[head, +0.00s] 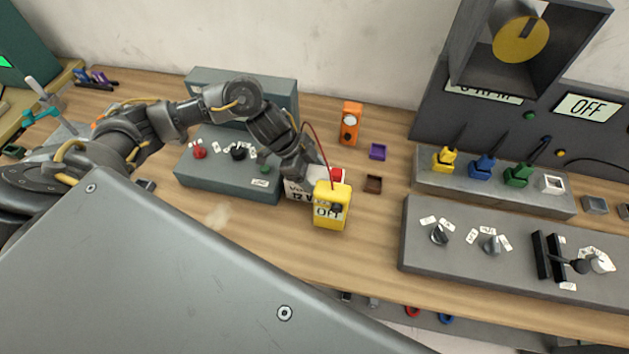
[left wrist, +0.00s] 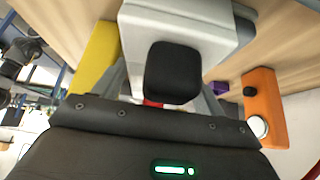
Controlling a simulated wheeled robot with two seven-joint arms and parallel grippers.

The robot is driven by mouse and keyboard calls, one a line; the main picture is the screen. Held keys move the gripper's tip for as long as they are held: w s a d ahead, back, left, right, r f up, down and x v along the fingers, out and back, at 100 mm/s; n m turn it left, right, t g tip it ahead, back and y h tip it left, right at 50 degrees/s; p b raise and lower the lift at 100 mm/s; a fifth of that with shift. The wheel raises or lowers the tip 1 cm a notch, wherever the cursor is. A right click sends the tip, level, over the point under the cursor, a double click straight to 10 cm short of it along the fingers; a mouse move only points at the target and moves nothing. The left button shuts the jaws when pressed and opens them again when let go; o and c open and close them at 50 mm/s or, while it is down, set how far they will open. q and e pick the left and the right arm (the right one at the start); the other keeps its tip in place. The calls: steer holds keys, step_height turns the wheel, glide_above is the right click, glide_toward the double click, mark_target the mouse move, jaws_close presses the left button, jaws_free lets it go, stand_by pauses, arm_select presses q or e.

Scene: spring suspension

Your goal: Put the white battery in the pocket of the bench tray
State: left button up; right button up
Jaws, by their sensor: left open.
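The white battery (head: 298,190), marked 12 V, stands on the wooden bench, partly hidden behind a yellow meter (head: 331,206) marked OFF. It has a red cap on top. My left gripper (head: 312,170) is down at the battery's top. In the left wrist view the battery (left wrist: 190,28) lies between the open fingers, with a black cap (left wrist: 173,72) close to the palm and a bit of red beside it. I cannot tell whether the fingers touch it. I cannot make out the tray pocket for certain. My right gripper is out of view.
A grey box with knobs (head: 225,180) stands left of the battery. An orange device (head: 350,124), a purple box (head: 378,151) and a brown box (head: 373,184) are behind and right. Grey panels (head: 510,262) fill the right.

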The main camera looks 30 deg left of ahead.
mark_target(315, 173)
arm_select(q)
steer(key=c, duration=0.4)
jaws_close()
steer(key=shift+w+r, duration=0.15)
steer(key=shift+r, duration=0.5)
step_height(315, 173, up, 17)
steer(key=b, duration=0.1)
steer(key=shift+b, duration=0.35)
